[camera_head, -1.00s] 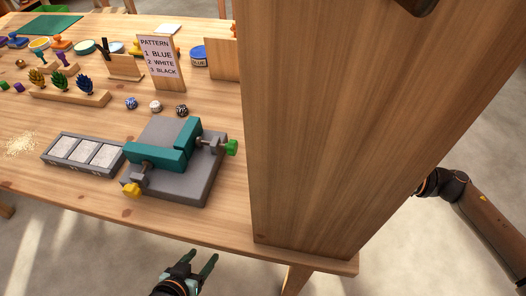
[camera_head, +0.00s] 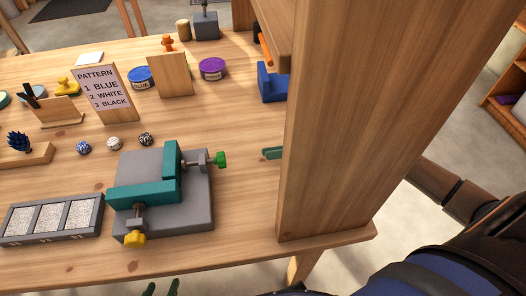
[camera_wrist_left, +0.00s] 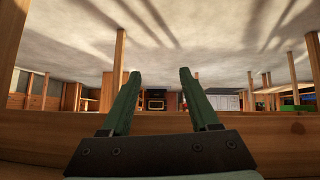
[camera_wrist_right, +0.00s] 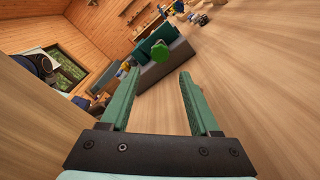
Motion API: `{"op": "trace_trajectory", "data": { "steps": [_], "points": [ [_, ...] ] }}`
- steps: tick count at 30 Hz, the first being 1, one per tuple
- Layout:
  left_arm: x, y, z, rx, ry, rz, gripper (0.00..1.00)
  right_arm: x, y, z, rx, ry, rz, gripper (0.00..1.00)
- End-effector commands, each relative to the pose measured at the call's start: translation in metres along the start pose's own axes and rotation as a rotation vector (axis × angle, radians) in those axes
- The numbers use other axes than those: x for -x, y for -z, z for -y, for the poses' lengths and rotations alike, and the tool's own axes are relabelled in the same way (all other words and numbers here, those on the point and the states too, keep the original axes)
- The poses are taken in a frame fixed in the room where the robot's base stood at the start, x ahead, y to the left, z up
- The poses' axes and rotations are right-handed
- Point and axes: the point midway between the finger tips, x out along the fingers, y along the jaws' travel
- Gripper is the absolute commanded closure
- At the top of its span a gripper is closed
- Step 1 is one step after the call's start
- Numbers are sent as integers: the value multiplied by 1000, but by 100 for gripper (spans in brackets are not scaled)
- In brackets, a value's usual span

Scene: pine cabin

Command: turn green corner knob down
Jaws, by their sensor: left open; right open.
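The green knob (camera_head: 221,159) sticks out on the right side of a corner clamp with a grey base (camera_head: 196,215) and teal jaws (camera_head: 148,195). A yellow knob (camera_head: 134,239) is at its front. My right gripper (camera_head: 271,153) is right of the green knob, apart from it, mostly hidden behind the wooden post. In the right wrist view my open right gripper (camera_wrist_right: 159,74) faces the green knob (camera_wrist_right: 160,53), which shows ahead between the fingertips. My left gripper (camera_head: 162,288) is below the table's front edge. It is open and empty in the left wrist view (camera_wrist_left: 160,74).
The wide wooden post (camera_head: 345,130) stands at the table's right end, beside my right arm. A tray with pale panels (camera_head: 52,218) lies left of the clamp. Small balls (camera_head: 114,143) and a pattern sign (camera_head: 101,92) stand behind.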

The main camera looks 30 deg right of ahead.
Motion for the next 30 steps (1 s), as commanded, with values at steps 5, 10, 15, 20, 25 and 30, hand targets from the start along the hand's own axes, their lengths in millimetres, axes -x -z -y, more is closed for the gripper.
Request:
{"op": "trace_trajectory", "data": {
  "steps": [5,10,15,20,25,30],
  "points": [
    [1,1,0,0,0,0,38,-5,-1,0,0,-1,0,38],
    [4,5,-1,1,-1,0,38,-24,-2,-2,1,-3,1,38],
    [8,8,-2,2,-1,0,38,-49,-3,-2,1,-3,3,38],
    [12,13,-1,2,2,-7,38,-74,-2,-2,-1,-2,2,38],
    [12,10,3,3,13,-2,38,-90,0,0,-1,2,0,42],
    [12,5,4,4,14,7,38,-89,0,0,-1,2,0,61]
  ]
}}
